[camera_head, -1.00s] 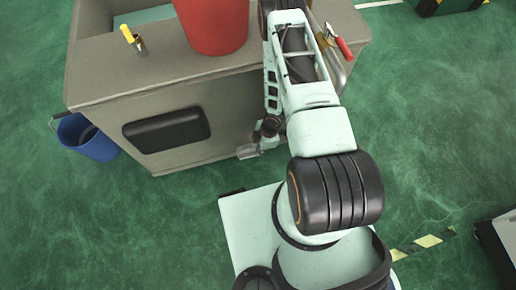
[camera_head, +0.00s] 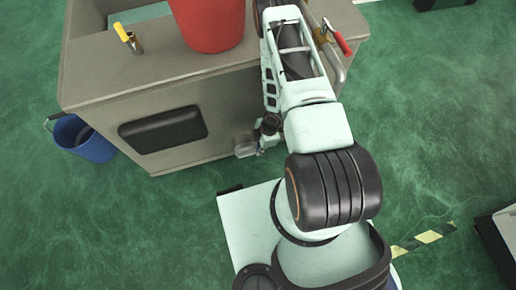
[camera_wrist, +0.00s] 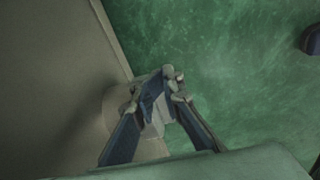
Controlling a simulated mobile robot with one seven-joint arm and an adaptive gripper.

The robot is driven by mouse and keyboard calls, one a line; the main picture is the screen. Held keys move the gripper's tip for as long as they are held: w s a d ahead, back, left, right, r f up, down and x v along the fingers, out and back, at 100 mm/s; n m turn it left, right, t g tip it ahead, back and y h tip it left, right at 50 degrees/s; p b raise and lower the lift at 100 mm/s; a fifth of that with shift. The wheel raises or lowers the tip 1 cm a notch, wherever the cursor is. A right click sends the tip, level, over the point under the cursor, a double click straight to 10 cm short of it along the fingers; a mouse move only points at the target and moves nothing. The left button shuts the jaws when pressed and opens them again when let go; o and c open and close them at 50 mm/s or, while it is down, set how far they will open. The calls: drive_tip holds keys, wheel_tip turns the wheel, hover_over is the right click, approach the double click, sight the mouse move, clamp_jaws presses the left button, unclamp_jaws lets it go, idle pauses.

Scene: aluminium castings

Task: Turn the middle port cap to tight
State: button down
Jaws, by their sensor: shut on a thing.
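In the wrist view my gripper (camera_wrist: 158,92) has its two blue-grey fingers closed in on a pale grey piece, which looks like the port cap (camera_wrist: 157,122). The fingers cover much of the cap, and I cannot read how far it is turned. A rounded grey shape (camera_wrist: 116,106) on the grey-beige bench shows just left of the fingers. In the head view my arm hides most of this area, and no row of caps can be made out, so I cannot tell the cap's position among others.
Green floor is free to the right of the bench.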

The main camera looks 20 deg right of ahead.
wheel_tip(320, 180, up, 12)
drive_tip(key=d, duration=0.2)
idle(0.4)
drive_tip(key=shift+w, duration=0.1)
